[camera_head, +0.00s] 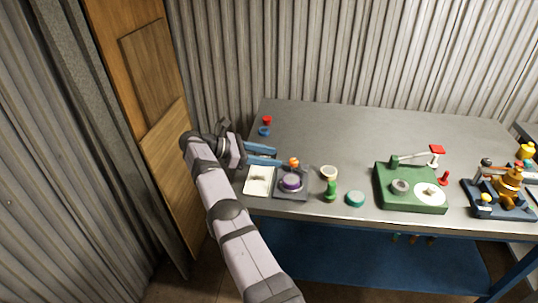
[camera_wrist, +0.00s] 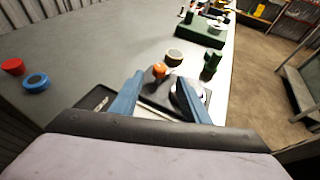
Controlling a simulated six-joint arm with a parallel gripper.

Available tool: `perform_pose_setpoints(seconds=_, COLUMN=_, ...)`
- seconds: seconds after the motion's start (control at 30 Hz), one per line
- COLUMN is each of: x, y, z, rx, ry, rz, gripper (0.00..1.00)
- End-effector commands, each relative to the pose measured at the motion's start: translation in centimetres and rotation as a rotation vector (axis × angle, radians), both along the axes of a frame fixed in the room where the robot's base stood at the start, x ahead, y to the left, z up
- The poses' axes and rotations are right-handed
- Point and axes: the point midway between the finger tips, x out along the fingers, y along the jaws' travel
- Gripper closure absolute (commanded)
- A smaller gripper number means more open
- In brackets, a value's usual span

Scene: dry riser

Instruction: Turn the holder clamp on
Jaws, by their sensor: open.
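A dark square base (camera_head: 291,195) on the bench's left part carries a round purple-and-white piece (camera_head: 291,182) and an orange knob (camera_head: 294,162) at its back; this looks like the holder, with the knob as its clamp. In the wrist view the orange knob (camera_wrist: 159,71) shows between and just beyond the fingertips. My gripper (camera_head: 279,157) has two blue fingers spread apart, reaching from the left towards the knob. It is open and empty. In the wrist view the right finger of my gripper (camera_wrist: 160,78) covers part of the round piece. I cannot tell whether a finger touches the knob.
A pale tray (camera_head: 259,181) lies left of the base. A cream ring (camera_head: 329,172), a green piece (camera_head: 331,191) and a teal disc (camera_head: 355,199) stand to its right. A green device (camera_head: 412,204) stands farther right. Red (camera_head: 267,120) and blue (camera_head: 264,131) pieces sit at the back left. The bench's back middle is clear.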

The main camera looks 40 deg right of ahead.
Motion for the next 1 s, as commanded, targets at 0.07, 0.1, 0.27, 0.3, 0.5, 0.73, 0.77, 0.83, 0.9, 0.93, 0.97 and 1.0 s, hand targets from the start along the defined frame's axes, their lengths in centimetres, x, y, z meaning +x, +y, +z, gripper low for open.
perform_pose_setpoints(seconds=0.07, x=0.0, y=0.0, z=0.0, rx=0.0, ry=0.0, rz=0.0, gripper=0.58)
perform_pose_setpoints(seconds=0.1, x=0.0, y=0.0, z=0.0, rx=0.0, ry=0.0, rz=0.0, gripper=0.58)
perform_pose_setpoints(seconds=0.27, x=0.0, y=0.0, z=0.0, rx=0.0, ry=0.0, rz=0.0, gripper=0.58)
perform_pose_setpoints(seconds=0.3, x=0.0, y=0.1, z=-0.1, rx=0.0, ry=0.0, rz=0.001, gripper=0.58)
perform_pose_setpoints(seconds=0.5, x=0.6, y=0.1, z=3.0, rx=-0.01, ry=-0.057, rz=0.004, gripper=0.58)
perform_pose_setpoints(seconds=0.73, x=0.6, y=0.4, z=10.0, rx=-0.022, ry=-0.133, rz=0.01, gripper=0.58)
perform_pose_setpoints(seconds=0.77, x=0.4, y=0.5, z=10.7, rx=-0.023, ry=-0.125, rz=0.01, gripper=0.58)
perform_pose_setpoints(seconds=0.83, x=-0.3, y=0.6, z=11.9, rx=-0.025, ry=-0.094, rz=0.014, gripper=0.58)
perform_pose_setpoints(seconds=0.9, x=-0.8, y=0.7, z=12.6, rx=-0.026, ry=-0.055, rz=0.028, gripper=0.58)
perform_pose_setpoints(seconds=0.93, x=-1.0, y=0.6, z=12.8, rx=-0.027, ry=-0.038, rz=0.037, gripper=0.58)
perform_pose_setpoints(seconds=0.97, x=-1.2, y=0.6, z=12.9, rx=-0.028, ry=-0.02, rz=0.046, gripper=0.58)
perform_pose_setpoints(seconds=1.0, x=-1.5, y=0.6, z=13.0, rx=-0.03, ry=0.004, rz=0.059, gripper=0.58)
